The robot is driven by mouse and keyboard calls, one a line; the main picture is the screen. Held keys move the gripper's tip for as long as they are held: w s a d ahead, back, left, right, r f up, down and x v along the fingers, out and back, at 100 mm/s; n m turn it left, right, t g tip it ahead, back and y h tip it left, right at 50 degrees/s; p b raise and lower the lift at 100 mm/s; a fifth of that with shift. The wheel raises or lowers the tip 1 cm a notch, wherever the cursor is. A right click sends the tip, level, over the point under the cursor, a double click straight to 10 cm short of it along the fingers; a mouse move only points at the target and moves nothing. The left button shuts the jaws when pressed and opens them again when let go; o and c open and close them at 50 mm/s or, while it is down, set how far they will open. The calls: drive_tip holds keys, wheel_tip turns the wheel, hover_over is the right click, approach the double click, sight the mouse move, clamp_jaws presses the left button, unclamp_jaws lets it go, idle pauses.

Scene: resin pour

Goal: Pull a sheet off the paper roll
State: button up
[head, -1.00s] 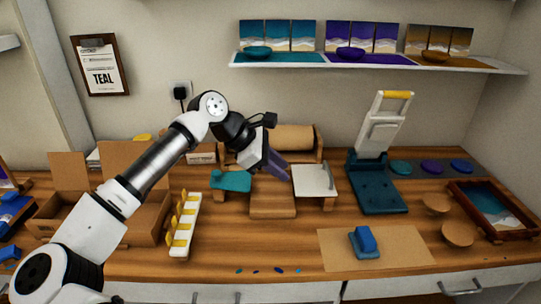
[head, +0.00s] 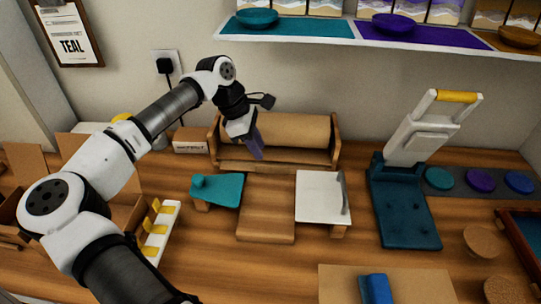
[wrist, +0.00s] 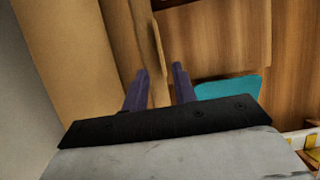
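The brown paper roll (head: 290,130) lies in a wooden holder (head: 335,150) against the back wall. In the wrist view the roll (wrist: 65,50) fills the left side, and a thin tan edge (wrist: 150,45) runs down beside it, ending between my fingers. I cannot tell whether that edge is paper or holder. My gripper (head: 258,154) points down at the front left of the roll. In the wrist view its two purple fingers (wrist: 160,75) stand apart, with no grip on anything visible. Whether they touch the roll is unclear.
In front of the holder are a teal-topped stand (head: 222,190), a low wooden board (head: 266,215) and a white-topped stand (head: 318,190). A dark teal press (head: 405,215) stands to the right. A shelf (head: 290,30) with bowls hangs above.

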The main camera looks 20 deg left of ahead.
sight(268, 166)
drive_tip(key=p+x, duration=0.1)
drive_tip(key=x, duration=0.5)
drive_tip(key=shift+d+f, duration=0.15)
drive_tip(key=shift+d, duration=0.1)
clamp_jaws()
